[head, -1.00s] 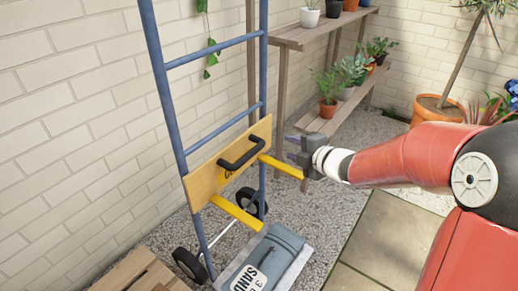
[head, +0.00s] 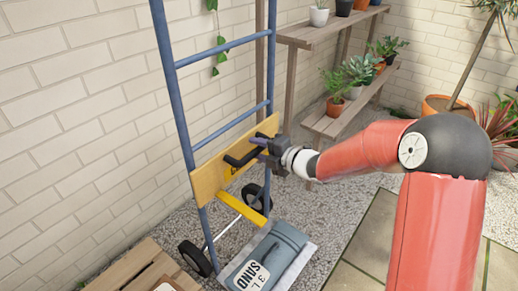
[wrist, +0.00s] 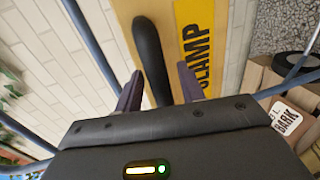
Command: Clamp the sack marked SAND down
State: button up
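The grey sack marked SAND (head: 284,248) lies on the toe plate (head: 303,259) of a blue hand truck (head: 183,128). Above it, a yellow clamp board (head: 207,184) with a black handle (head: 236,162) spans the truck's uprights; a yellow arm (head: 245,209) sticks out from it over the sack, with a gap between. My gripper (head: 258,150) is at the handle's right end. In the wrist view, my gripper's two purple-grey fingers (wrist: 157,90) stand apart on either side of the black handle (wrist: 150,58), beside the word CLAMP. Whether they touch it is unclear.
A wooden pallet (head: 138,268) stands at the lower left; a sack marked BARK (wrist: 285,122) shows in the wrist view. A wooden plant shelf (head: 322,118) with several pots is behind my arm. Brick wall lies left; gravel and paving (head: 365,240) are clear at right.

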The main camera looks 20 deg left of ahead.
grip_shut()
dwell(0.3)
